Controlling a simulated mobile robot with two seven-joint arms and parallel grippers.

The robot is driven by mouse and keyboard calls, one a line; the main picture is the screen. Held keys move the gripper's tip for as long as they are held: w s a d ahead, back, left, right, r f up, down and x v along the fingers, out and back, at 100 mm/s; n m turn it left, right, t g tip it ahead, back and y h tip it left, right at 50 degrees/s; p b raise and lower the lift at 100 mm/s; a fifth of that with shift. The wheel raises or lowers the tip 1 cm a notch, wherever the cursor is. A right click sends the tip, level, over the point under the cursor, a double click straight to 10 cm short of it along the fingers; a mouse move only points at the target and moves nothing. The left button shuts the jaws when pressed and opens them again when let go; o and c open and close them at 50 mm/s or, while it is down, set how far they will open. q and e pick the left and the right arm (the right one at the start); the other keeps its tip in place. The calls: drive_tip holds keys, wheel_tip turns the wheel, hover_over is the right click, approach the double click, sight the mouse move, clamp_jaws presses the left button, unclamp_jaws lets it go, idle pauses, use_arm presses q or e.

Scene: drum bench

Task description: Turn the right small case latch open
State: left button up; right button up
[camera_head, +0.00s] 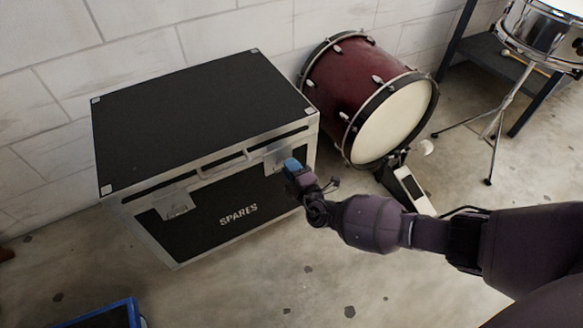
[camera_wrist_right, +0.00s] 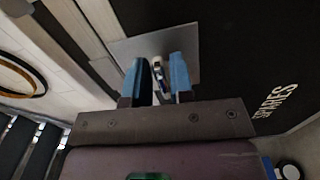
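A black case (camera_head: 200,125) with silver edges and the word SPARES on its front stands against the wall. Its right latch plate (camera_head: 275,157) sits high on the front, partly hidden by my right gripper (camera_head: 293,170). In the right wrist view, the latch plate (camera_wrist_right: 195,42) is silver, with a small latch handle (camera_wrist_right: 157,72) at its middle. My right gripper (camera_wrist_right: 156,64) has its blue fingertips on either side of this handle, with a gap visible between them. Whether they touch the handle is hard to tell. My left gripper is in no view.
The left latch (camera_head: 176,203) is on the same front face. A red bass drum (camera_head: 340,85) lies on its side right of the case, near my right arm. A snare drum (camera_head: 545,32) stands at the far right. A blue-edged item (camera_head: 105,315) is at bottom left. Floor in front is mostly clear.

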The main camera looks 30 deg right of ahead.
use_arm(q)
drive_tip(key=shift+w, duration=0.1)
use_arm(e)
drive_tip(key=shift+o, duration=1.2)
use_arm(q)
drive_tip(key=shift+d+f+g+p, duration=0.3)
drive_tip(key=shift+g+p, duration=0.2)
drive_tip(key=shift+p, duration=0.45)
use_arm(e)
drive_tip(key=s, duration=1)
drive_tip(key=shift+s+d, duration=0.2)
drive_tip(key=shift+s, duration=0.2)
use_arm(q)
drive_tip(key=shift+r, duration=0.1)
